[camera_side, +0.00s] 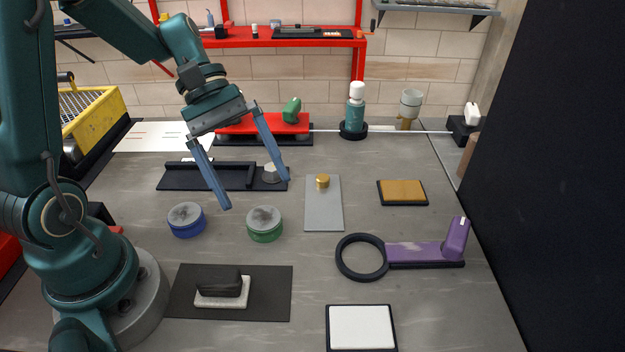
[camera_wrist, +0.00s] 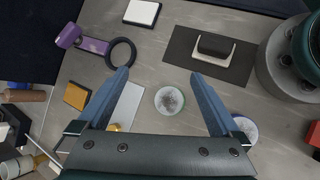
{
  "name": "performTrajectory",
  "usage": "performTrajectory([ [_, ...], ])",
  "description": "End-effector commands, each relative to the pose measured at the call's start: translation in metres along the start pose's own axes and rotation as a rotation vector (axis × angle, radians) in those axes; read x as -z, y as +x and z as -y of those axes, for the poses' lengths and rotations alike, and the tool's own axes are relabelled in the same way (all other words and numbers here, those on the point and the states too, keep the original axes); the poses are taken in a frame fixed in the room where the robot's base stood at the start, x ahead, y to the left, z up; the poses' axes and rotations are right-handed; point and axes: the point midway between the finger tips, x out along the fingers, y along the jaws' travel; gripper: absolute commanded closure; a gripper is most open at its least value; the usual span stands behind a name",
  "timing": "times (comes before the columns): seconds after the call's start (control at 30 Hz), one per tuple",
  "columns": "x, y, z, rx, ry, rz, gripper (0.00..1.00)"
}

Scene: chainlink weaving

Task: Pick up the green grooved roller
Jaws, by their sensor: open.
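The green grooved roller (camera_side: 264,224) stands on the grey table, a short green cylinder with a pale grey top. In the wrist view the roller (camera_wrist: 169,100) lies between the two fingers, seen from above. My gripper (camera_side: 257,194) is open and empty, held above the table up and behind the roller in the side view. Its blue fingers (camera_wrist: 163,84) are spread wide to either side of the roller in the wrist view. They do not touch it.
A similar blue roller (camera_side: 187,220) stands just left of the green one. A grey plate with a brass knob (camera_side: 323,205) lies to the right. A black mat (camera_side: 270,300) with a block is in front, and a black ring with a purple handle (camera_side: 415,252) is further right.

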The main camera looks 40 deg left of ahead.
Motion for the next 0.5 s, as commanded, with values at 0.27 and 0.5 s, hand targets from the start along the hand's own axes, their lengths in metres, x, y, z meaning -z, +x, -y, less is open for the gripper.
performTrajectory([
  [0.27,0.063,0.01,0.017,-0.206,-0.411,0.242,0.0],
  [0.5,0.096,0.025,0.045,-0.33,-0.642,0.378,0.0],
])
